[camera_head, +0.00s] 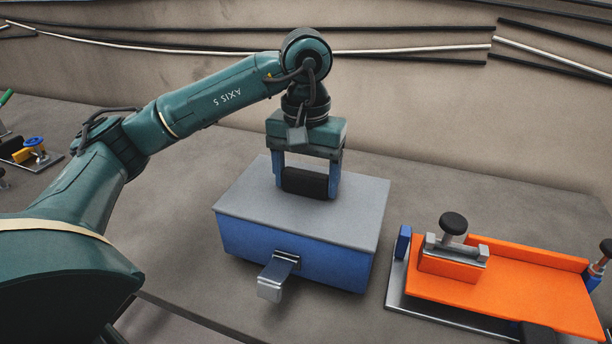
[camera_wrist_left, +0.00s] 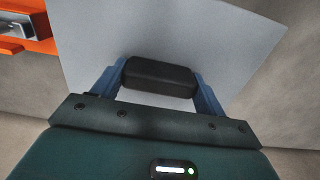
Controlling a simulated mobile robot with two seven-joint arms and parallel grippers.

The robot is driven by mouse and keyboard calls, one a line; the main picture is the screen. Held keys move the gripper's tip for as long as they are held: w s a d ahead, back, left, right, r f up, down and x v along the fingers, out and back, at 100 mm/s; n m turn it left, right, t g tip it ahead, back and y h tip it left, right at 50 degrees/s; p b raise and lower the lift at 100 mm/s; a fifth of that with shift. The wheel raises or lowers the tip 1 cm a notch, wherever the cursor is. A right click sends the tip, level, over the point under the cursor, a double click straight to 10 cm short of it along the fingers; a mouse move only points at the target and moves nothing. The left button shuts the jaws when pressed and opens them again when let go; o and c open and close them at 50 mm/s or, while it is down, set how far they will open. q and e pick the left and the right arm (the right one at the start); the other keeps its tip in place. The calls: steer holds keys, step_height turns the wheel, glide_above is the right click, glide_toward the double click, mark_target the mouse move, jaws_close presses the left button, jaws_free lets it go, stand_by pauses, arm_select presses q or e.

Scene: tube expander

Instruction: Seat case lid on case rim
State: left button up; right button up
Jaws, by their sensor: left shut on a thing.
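The case is a blue box (camera_head: 290,250) on the bench, with a metal latch (camera_head: 276,277) sticking out from its front. The flat grey case lid (camera_head: 335,215) lies over the top of the case and covers its rim. I cannot tell whether the lid touches the rim all round. My left gripper (camera_head: 306,184) comes from above and is shut on the lid's black handle (camera_head: 303,182). In the left wrist view the handle (camera_wrist_left: 160,76) sits between the blue fingers, with the grey lid (camera_wrist_left: 170,35) beyond it. My right gripper is not in view.
An orange fixture (camera_head: 510,275) with a black-knobbed clamp (camera_head: 453,224) stands on a metal plate to the right of the case. Small tools on a plate (camera_head: 30,155) are at far left. Rods and cables run along the back wall. Bare bench (camera_head: 480,190) lies behind the fixture.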

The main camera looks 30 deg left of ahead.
arm_select(q)
steer(key=o, duration=1.3)
steer(key=shift+o, duration=0.2)
